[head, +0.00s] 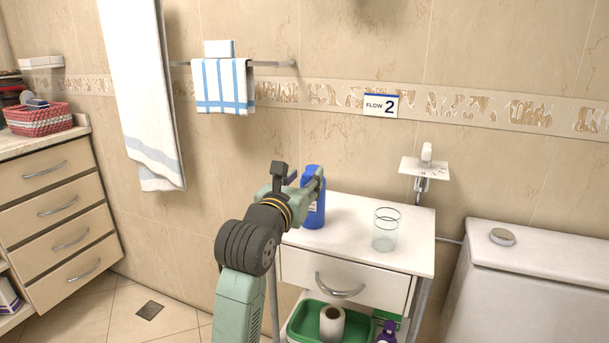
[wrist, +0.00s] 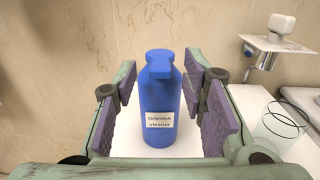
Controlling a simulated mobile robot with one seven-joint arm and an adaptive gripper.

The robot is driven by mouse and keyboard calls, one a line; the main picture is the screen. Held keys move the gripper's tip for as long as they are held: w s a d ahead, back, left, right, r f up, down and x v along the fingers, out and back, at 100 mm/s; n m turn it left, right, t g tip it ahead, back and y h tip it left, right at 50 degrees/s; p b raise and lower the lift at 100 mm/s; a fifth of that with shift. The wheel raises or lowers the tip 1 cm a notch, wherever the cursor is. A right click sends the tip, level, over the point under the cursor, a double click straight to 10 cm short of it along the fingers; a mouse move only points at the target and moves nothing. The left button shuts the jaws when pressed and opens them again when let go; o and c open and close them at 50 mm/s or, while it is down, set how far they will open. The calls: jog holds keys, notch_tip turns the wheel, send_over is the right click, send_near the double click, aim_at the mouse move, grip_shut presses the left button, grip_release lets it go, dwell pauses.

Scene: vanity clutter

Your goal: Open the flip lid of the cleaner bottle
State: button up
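The blue cleaner bottle (head: 317,213) stands upright on the white top of the small cabinet, partly hidden behind my gripper in the head view. In the wrist view the bottle (wrist: 160,98) is centred, with a white label facing me. Its blue cap (wrist: 159,68) has a front part jutting toward me; the lid looks down, though the hinge cannot be made out. My gripper (head: 299,182) is open, its purple-padded fingers to the left and right of the bottle in the wrist view. Gaps show on both sides and nothing is held.
A clear glass (head: 386,230) stands on the white cabinet top (head: 345,215), right of the bottle. A small wall shelf (head: 424,169) is behind it. The tiled wall is close behind the bottle. A white toilet tank (head: 540,262) is at the right. The cabinet's front edge is clear.

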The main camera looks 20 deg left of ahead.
jog(key=shift+w, duration=0.4)
jog(key=shift+c, duration=0.3)
grip_shut()
